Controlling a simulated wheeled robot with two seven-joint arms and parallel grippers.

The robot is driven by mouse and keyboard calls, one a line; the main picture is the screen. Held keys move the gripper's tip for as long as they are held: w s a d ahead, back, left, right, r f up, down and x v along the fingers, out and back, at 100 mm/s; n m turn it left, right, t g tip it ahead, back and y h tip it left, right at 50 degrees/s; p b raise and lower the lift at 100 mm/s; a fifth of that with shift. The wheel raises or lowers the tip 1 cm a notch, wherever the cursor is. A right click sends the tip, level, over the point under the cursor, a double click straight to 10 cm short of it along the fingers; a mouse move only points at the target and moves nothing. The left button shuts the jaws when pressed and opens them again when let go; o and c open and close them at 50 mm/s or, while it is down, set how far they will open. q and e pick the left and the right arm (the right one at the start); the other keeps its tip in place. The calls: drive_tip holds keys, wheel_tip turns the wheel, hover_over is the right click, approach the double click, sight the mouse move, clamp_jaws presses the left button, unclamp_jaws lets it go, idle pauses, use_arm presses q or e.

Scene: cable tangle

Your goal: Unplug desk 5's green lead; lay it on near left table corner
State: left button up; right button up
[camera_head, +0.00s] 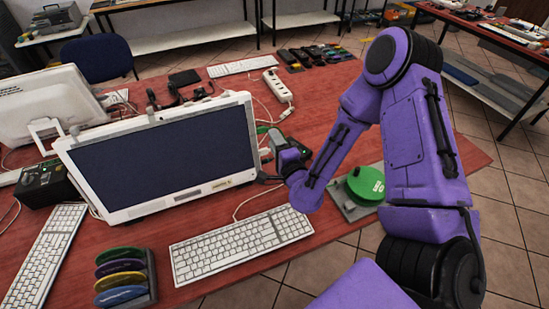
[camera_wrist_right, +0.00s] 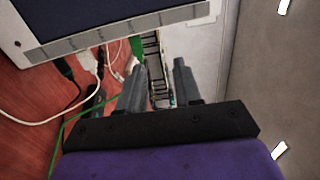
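In the right wrist view, a green plug (camera_wrist_right: 137,48) sits at a strip of ports (camera_wrist_right: 153,62) beside the monitor's edge. A thin green lead (camera_wrist_right: 62,135) runs over the red table at the left; its link to the plug is partly hidden. My right gripper (camera_wrist_right: 160,68) is open, with its fingers apart in front of the ports and the left fingertip close below the green plug. I cannot tell whether they touch. In the head view, my right gripper (camera_head: 272,160) is at the right edge of the white-framed monitor (camera_head: 165,160). My left gripper is not in view.
The red table (camera_head: 200,288) holds a keyboard (camera_head: 240,245), a second monitor (camera_head: 45,105), a rack of coloured discs (camera_head: 122,278), a green reel (camera_head: 365,185) and a white power strip (camera_head: 278,86). White and dark cables (camera_wrist_right: 85,62) lie near the ports. The near left holds another keyboard (camera_head: 45,255).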

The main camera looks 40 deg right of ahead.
drive_tip(key=b, duration=0.3)
approach(263, 132)
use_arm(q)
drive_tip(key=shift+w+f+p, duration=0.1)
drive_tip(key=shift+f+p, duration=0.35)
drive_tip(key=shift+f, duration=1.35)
use_arm(e)
drive_tip(key=shift+x, duration=4.4)
drive_tip(key=shift+r, duration=0.1)
clamp_jaws()
